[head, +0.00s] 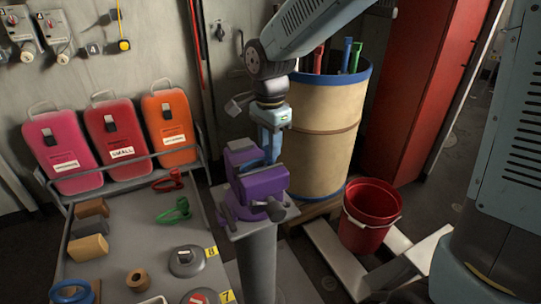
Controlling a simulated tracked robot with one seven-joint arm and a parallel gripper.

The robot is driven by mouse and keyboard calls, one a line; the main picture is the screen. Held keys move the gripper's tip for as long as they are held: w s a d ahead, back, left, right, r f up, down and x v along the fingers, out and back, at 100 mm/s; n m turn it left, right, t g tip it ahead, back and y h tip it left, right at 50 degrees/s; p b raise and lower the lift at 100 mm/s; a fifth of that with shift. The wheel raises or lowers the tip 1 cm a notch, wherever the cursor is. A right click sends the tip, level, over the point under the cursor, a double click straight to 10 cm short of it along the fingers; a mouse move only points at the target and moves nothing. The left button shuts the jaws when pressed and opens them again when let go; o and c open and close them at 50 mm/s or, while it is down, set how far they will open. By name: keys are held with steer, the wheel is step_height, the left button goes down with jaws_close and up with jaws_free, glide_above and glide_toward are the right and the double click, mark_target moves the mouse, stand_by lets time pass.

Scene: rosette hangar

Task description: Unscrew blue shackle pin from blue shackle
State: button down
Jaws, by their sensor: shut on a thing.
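A purple vise (256,188) stands on a grey pedestal in the middle of the head view. My gripper (270,147) points straight down right over the vise jaws. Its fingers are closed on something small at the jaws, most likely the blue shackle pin. Blue surfaces show between the fingers and the vise, but at this size I cannot separate the blue shackle and its pin from the bluish fingers. How far the pin sits in the shackle is hidden.
Left is a bench (110,262) with red (168,180) and green (174,211) shackles. Pink, red and orange cases stand behind it. A tan drum (325,135) with upright tools stands close behind the vise on the right. A red bucket (370,215) sits on the right.

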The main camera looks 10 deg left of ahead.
steer(key=n, duration=0.6)
steer(key=shift+w+r+n, duration=0.1)
steer(key=shift+n, duration=0.7)
steer(key=n, duration=0.9)
steer(key=shift+n, duration=0.4)
steer(key=n, duration=0.9)
steer(key=shift+n, duration=0.4)
